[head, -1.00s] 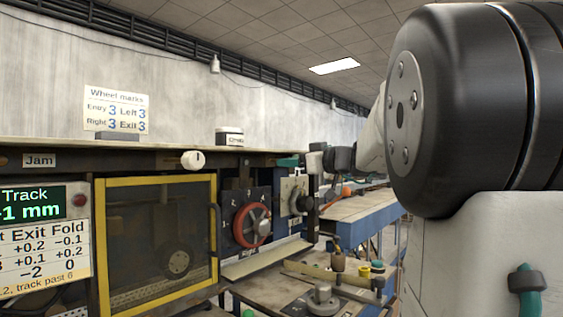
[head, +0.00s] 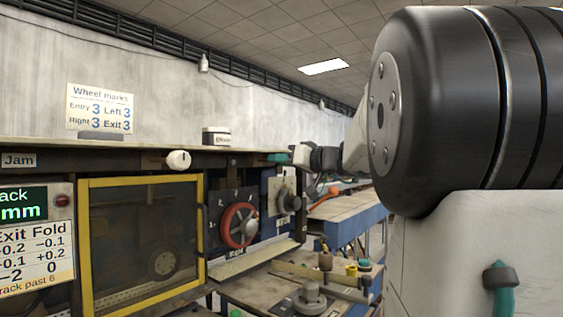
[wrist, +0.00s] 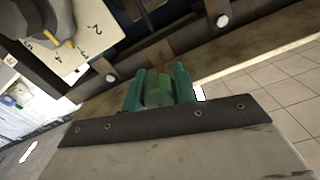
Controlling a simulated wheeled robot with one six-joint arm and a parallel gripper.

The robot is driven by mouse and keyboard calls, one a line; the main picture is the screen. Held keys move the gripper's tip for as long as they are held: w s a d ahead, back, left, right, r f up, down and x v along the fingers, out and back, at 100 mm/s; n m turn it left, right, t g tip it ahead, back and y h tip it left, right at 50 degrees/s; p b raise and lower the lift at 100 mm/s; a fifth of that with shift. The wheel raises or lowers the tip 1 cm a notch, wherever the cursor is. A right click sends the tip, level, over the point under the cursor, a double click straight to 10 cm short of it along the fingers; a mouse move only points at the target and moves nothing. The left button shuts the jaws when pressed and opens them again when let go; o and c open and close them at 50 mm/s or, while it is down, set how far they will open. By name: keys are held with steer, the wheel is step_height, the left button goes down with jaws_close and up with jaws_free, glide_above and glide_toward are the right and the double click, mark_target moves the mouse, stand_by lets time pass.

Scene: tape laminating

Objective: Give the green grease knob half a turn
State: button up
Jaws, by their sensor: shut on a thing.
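The green grease knob (wrist: 158,93) sits between the two teal fingers of my gripper (wrist: 159,86) in the wrist view. My gripper is shut on it, one finger on each side. In the head view my gripper (head: 276,157) is small, at the top edge of the machine, above the grey dial plate. I cannot make out the knob there, and any mark showing its turn is not visible.
Below my gripper are a numbered dial plate with a dark knob (head: 291,203) and a red handwheel (head: 239,226). A white knob (head: 178,160) stands on the top rail to the left. A yellow-framed window (head: 140,181) is further left. A bench (head: 262,291) holds several small items.

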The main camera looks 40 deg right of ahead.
steer(key=o, duration=1)
steer(key=shift+s+d, duration=0.2)
steer(key=shift+s, duration=1.1)
steer(key=shift+s+d, duration=0.15)
steer(key=shift+s, duration=1.1)
steer(key=shift+s+d, duration=0.2)
steer(key=shift+s, duration=1.1)
